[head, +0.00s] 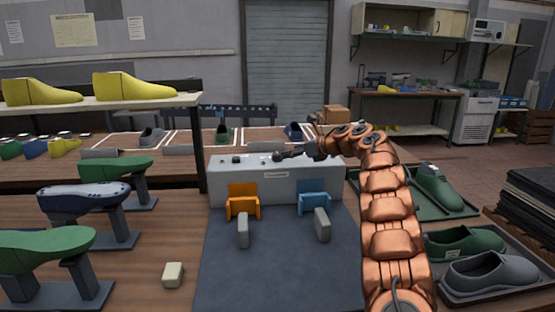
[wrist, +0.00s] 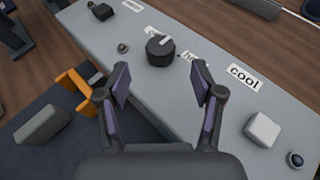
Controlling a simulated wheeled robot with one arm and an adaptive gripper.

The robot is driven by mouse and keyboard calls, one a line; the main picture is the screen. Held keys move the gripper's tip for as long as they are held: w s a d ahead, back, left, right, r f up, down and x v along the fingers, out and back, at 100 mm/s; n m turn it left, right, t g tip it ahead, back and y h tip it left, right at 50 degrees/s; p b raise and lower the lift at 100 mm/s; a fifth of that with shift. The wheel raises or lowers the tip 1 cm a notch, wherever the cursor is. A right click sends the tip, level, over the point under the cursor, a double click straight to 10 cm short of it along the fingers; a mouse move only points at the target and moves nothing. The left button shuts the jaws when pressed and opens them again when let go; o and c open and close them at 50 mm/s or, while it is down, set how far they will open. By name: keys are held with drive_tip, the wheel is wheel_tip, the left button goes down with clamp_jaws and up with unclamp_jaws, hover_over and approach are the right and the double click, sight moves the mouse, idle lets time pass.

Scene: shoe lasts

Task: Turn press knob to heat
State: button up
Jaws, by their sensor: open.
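The press (head: 275,185) is a long grey box on the bench in the head view. Its round black knob (wrist: 160,52) with a white pointer mark sits on the top face in the wrist view. A partly hidden label starting with "h" (wrist: 188,57) is right of the knob, and a "cool" label (wrist: 243,77) is farther right. Another label (wrist: 153,32) behind the knob is partly covered. My gripper (wrist: 161,78) is open and empty, its fingers either side of the near side of the knob, not closed on it. In the head view my gripper (head: 283,155) is over the press top.
A white square button (wrist: 263,129), a small dark button (wrist: 294,159) and a small round stud (wrist: 123,48) are also on the press top. Orange (head: 243,205) and blue (head: 314,202) holders stand in front. Green and dark lasts line the left; shoes on trays fill the right.

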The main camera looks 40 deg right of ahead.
sight(279, 154)
drive_tip(key=p+x, duration=0.2)
drive_tip(key=x, duration=0.4)
drive_tip(key=shift+a+r, duration=0.1)
drive_tip(key=shift+r, duration=0.1)
drive_tip(key=shift+p+x, duration=0.5)
drive_tip(key=shift+x, duration=0.4)
drive_tip(key=shift+f, duration=0.1)
drive_tip(key=c, duration=1.2)
drive_tip(key=shift+o, duration=0.2)
